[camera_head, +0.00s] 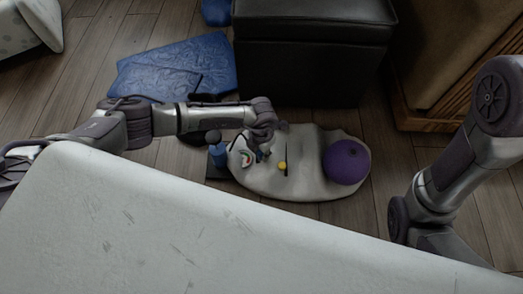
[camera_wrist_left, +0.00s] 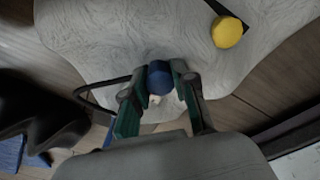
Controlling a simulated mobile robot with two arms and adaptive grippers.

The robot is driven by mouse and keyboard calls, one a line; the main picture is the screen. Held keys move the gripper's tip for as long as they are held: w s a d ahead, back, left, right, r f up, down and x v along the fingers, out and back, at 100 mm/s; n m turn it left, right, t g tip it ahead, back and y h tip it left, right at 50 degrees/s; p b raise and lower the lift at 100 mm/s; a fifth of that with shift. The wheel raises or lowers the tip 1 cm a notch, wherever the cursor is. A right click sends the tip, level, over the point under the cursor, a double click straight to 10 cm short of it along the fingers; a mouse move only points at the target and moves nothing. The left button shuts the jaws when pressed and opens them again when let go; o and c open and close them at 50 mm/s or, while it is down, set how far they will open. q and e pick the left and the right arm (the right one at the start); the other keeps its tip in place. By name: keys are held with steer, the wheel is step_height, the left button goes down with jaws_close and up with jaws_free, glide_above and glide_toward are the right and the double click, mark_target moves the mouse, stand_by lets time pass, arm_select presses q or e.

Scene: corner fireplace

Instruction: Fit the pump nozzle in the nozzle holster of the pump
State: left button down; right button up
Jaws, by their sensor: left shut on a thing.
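My left gripper (camera_head: 264,142) reaches in from the left above the pale mat in the head view. In the left wrist view its two green fingers (camera_wrist_left: 158,92) are shut on a blue rounded piece, which I take as the pump nozzle (camera_wrist_left: 160,76). A thin black hose (camera_wrist_left: 98,84) curves away to the left from near the fingers. The blue pump (camera_head: 218,156) stands by the left edge of the mat in the head view, left of the gripper. Its holster is too small to make out. My right gripper is out of view.
A purple ball (camera_head: 346,162) rests on the pale mat (camera_head: 285,190). A yellow-ended dark stick lies on it, its yellow end (camera_head: 282,165) right of the gripper. A white surface (camera_head: 150,230) fills the foreground.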

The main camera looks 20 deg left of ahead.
arm_select(q)
steer(key=shift+f, duration=0.15)
steer(key=c, duration=0.8)
jaws_free()
steer(key=shift+c, duration=0.2)
step_height(320, 180, up, 12)
